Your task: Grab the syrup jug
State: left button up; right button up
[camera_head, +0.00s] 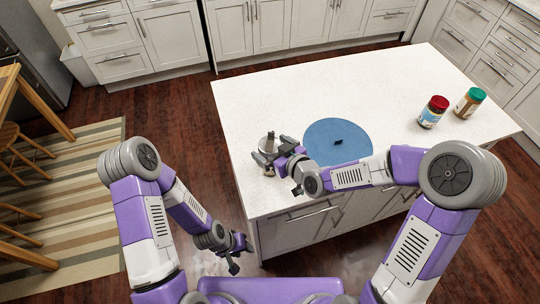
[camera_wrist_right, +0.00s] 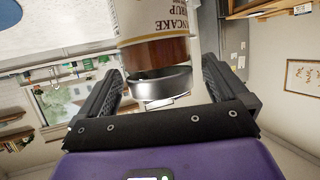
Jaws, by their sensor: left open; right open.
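The syrup jug (camera_wrist_right: 158,50) shows in the right wrist view, with amber syrup, a white label reading in part "PANCAKE" and a metallic band. It stands between the two spread fingers of my right gripper (camera_wrist_right: 162,82). In the head view the jug (camera_head: 269,143) is at the left edge of the white island top, mostly hidden by my right gripper (camera_head: 272,152). The right gripper is open; I cannot tell whether a finger touches the jug. My left gripper (camera_head: 237,257) is open and empty, low in front of the island.
A red-lidded jar (camera_head: 433,112) and a green-lidded jar (camera_head: 469,103) stand at the right. A wooden table and chairs (camera_head: 12,150) are at the far left.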

jog(key=shift+c, duration=0.5)
grip_shut()
jog(key=shift+r, duration=0.1)
jog(key=shift+w, duration=0.1)
